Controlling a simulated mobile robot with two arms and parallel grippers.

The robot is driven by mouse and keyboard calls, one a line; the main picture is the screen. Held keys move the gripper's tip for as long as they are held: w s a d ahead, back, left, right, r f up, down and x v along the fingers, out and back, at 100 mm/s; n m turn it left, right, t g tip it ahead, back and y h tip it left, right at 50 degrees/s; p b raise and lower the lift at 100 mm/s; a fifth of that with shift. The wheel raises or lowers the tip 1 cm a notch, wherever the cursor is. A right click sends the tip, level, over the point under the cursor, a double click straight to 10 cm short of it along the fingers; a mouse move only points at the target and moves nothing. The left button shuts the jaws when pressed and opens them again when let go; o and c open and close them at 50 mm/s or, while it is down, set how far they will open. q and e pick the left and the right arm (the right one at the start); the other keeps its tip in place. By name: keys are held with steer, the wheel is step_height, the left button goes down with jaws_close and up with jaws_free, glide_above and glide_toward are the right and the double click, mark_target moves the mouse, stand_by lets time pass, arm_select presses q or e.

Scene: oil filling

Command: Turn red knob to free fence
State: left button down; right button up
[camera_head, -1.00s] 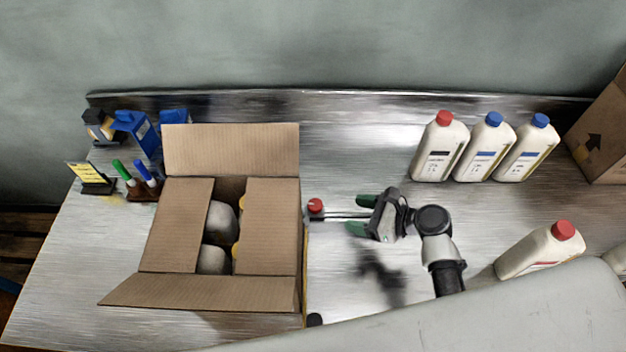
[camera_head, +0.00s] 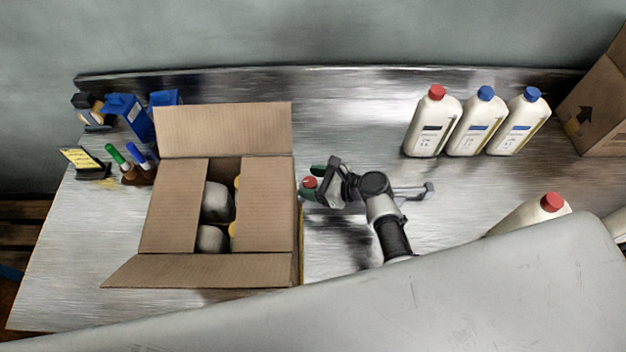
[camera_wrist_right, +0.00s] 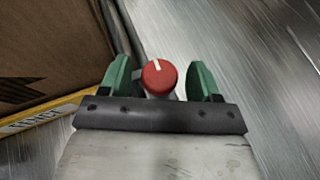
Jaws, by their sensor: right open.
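The red knob (camera_head: 309,182) stands just right of the cardboard box on the metal table. In the right wrist view the red knob (camera_wrist_right: 159,76) has a white mark on its top and lies between the two green fingers. My right gripper (camera_head: 311,183) is open around the knob, with a gap on each side; it also shows in the right wrist view (camera_wrist_right: 163,80). A metal bar (camera_head: 412,191) sticks out to the right of my arm. A yellow edge strip with "FENCE" lettering (camera_wrist_right: 40,118) runs along the box. My left gripper is not in view.
The open cardboard box (camera_head: 270,262) holds white bottles and is close on the left of the gripper. Several bottles with red or blue caps (camera_head: 475,125) stand at the back right. Another red-capped bottle (camera_head: 525,217) is at the front right. Markers (camera_head: 135,165) stand at the left.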

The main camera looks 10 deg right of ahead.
steer(key=c, duration=0.9)
